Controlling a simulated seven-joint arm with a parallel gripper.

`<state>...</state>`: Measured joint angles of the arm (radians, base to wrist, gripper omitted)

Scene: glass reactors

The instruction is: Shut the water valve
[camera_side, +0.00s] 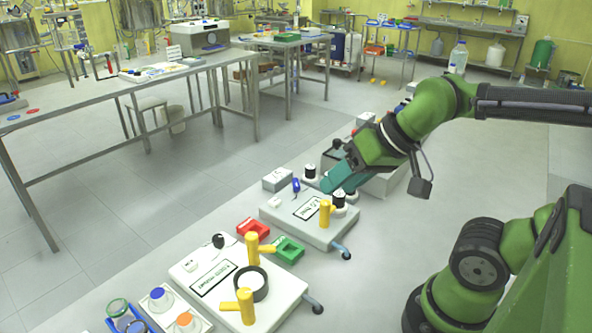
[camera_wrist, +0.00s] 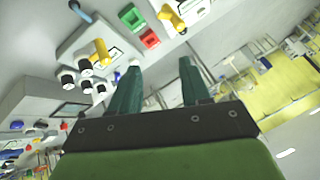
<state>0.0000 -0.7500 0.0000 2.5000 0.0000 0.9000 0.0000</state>
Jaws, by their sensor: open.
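Two white boards with yellow handles stand in a row in the side view, and I cannot tell for certain which handle is the water valve. The farther board (camera_side: 275,216) has one upright yellow handle (camera_side: 325,213), a label and black-topped white knobs beside it. The nearer board (camera_side: 285,302) has two yellow handles (camera_side: 252,246) and a black ring. My gripper (camera_side: 335,182) is above the far end of the farther board, close to the knobs. In the wrist view my gripper (camera_wrist: 159,64) is open with nothing between its fingers; the farther handle (camera_wrist: 101,52) is left of them.
A red tray (camera_side: 253,230) and a green tray (camera_side: 288,249) lie between the boards. Several knobs (camera_wrist: 85,65) crowd the left of the wrist view. Small jars (camera_side: 160,299) stand at the near end. A steel table (camera_side: 130,82) stands behind, with open floor between.

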